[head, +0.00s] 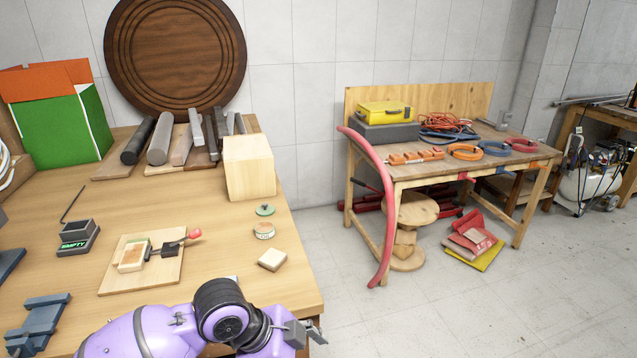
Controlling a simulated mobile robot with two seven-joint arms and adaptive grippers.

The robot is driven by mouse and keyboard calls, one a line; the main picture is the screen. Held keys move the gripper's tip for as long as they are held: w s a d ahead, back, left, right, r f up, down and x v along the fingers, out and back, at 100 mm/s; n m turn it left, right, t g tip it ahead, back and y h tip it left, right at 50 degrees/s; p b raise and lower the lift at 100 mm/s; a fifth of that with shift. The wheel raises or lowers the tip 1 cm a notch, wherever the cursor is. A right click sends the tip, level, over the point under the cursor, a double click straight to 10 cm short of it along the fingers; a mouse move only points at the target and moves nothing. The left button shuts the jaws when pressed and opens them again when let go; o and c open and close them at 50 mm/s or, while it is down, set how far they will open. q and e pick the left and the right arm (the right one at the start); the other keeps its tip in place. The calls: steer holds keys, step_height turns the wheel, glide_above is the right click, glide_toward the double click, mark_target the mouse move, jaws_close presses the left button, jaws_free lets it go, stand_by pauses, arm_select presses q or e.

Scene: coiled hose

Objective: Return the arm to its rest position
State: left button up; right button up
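My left arm (165,335), purple with black joints, comes in from the bottom left over the front of the near wooden table. Its gripper (310,332) is small and dark at the table's right front corner. I cannot make out whether its fingers are open or shut, and no held object shows. My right gripper is not in view. A long red hose-like strip (378,200) hangs in a curve at the left end of the far workbench, reaching down near the floor.
The far workbench (450,166) carries coiled hoses (466,152) and a yellow case (385,112). Floor between them (340,300) is clear.

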arm_select(q)
steer(key=s+a+f+n+t, duration=0.2)
steer(key=f+n+t, duration=0.1)
steer(key=f+n, duration=0.3)
steer(key=s+a+f+n+t, duration=0.2)
steer(key=f+n, duration=0.3)
steer(key=f, duration=0.3)
steer(key=s+a+f+n+t+y, duration=0.1)
steer(key=s+a+f+n+y, duration=0.1)
steer(key=s+a, duration=0.4)
steer(key=s+a+f+n+y, duration=0.3)
steer(key=s+a+f, duration=0.4)
steer(key=s, duration=0.4)
steer(key=shift+a+n+t, duration=0.15)
steer(key=shift+n+t, duration=0.25)
steer(key=shift+n, duration=0.5)
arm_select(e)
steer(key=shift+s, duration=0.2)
arm_select(q)
steer(key=shift+w, duration=0.1)
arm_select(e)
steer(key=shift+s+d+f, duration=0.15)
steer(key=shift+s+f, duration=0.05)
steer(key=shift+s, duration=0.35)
